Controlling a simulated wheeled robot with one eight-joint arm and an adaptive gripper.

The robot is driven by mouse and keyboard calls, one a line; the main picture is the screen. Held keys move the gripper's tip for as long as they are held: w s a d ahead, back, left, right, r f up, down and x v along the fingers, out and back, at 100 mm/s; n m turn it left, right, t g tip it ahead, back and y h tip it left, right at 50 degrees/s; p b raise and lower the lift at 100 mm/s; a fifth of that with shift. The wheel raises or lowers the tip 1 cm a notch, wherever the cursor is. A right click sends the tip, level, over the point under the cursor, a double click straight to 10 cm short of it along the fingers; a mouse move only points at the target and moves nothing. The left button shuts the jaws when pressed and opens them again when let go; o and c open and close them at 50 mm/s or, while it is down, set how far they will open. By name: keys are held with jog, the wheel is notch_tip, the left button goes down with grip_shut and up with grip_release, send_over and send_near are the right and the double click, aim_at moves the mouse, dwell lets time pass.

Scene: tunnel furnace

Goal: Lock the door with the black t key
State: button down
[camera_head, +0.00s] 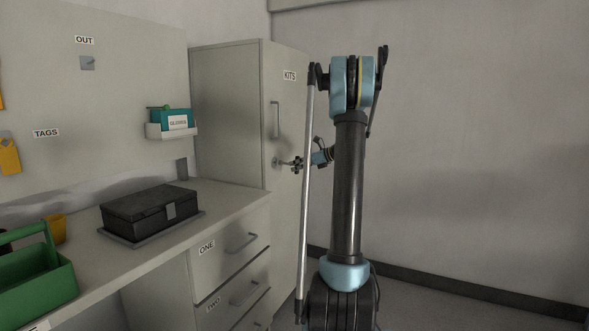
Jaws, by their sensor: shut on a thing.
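The door (287,215) of the tall grey cabinet labelled KITS stands at the centre and looks closed. It has a vertical bar handle (275,120). A small round lock (277,162) sits below the handle. My gripper (293,164) is at the lock, its fingers pointing left toward the door face. It is shut on a small dark thing that seems to be the black T key, mostly hidden by the fingers. I cannot tell how far the key is inserted or how it is turned. My arm hides part of the area right of the door.
A counter with drawers labelled ONE (207,247) and TWO (214,305) runs left of the cabinet. On it are a black case (150,207) and a green tool carrier (40,285). A glove box (178,122) hangs above. The wall and floor at right are clear.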

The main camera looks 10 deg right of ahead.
jog(key=shift+s+d, duration=0.7)
jog(key=shift+d, duration=0.25)
jog(key=shift+s+d, duration=0.65)
jog(key=shift+d, duration=0.3)
